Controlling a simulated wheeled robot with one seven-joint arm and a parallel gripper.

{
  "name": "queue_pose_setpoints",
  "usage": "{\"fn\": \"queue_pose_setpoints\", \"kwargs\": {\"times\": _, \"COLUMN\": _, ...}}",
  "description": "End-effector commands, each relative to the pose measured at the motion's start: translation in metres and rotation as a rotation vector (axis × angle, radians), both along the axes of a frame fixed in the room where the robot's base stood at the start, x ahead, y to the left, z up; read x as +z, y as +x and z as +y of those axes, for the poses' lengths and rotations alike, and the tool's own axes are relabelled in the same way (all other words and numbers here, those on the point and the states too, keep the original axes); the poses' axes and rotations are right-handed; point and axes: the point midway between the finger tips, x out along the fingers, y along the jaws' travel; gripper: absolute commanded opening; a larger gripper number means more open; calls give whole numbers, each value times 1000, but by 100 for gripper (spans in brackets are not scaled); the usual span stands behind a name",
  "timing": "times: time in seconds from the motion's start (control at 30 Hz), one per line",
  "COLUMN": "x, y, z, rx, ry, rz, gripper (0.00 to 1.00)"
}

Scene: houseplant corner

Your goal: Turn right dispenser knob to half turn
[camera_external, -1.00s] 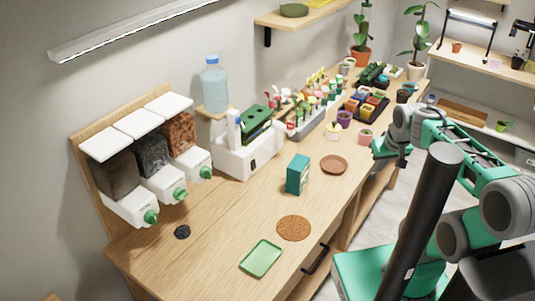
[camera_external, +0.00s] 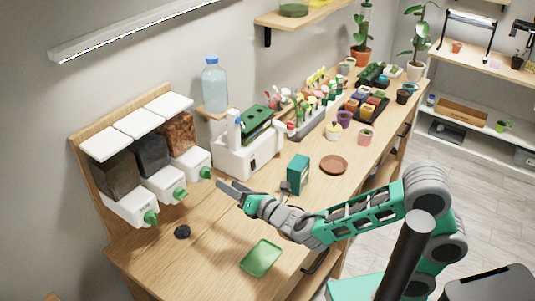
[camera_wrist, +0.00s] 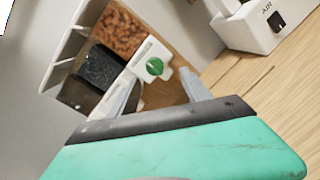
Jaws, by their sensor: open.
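The right dispenser (camera_external: 191,150) holds brown chips and has a white front with a green knob (camera_external: 206,173). The knob also shows in the wrist view (camera_wrist: 154,66), above and between my fingers. My gripper (camera_external: 228,190) is open and empty, pointing left above the worktop, a short way to the right of the knob and apart from it. In the wrist view my gripper (camera_wrist: 160,92) has its two grey fingers spread. The middle dispenser (camera_external: 160,170) with dark filling and the left dispenser (camera_external: 127,190) stand beside it, each with a green knob.
A white box marked AIR (camera_wrist: 256,25) stands right of the dispensers. A teal box (camera_external: 298,173) is behind my arm. A green tray (camera_external: 261,258) and a black round piece (camera_external: 182,231) lie on the worktop (camera_external: 165,265). A water bottle (camera_external: 215,85) stands on a small shelf.

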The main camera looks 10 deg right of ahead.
Motion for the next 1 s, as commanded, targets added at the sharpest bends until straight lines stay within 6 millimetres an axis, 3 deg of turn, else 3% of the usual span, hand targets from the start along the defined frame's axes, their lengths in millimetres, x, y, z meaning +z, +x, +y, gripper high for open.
{"fn": "queue_pose_setpoints", "kwargs": {"times": 0.1, "x": 3, "y": -3, "z": 13, "rx": 24, "ry": -25, "rz": -52, "gripper": 56}}
{"fn": "queue_pose_setpoints", "kwargs": {"times": 0.5, "x": 4, "y": 49, "z": 54, "rx": 21, "ry": -21, "rz": -45, "gripper": 56}}
{"fn": "queue_pose_setpoints", "kwargs": {"times": 0.8, "x": 3, "y": 53, "z": 57, "rx": 22, "ry": -21, "rz": -45, "gripper": 56}}
{"fn": "queue_pose_setpoints", "kwargs": {"times": 1.0, "x": 3, "y": 53, "z": 57, "rx": 22, "ry": -21, "rz": -45, "gripper": 40}}
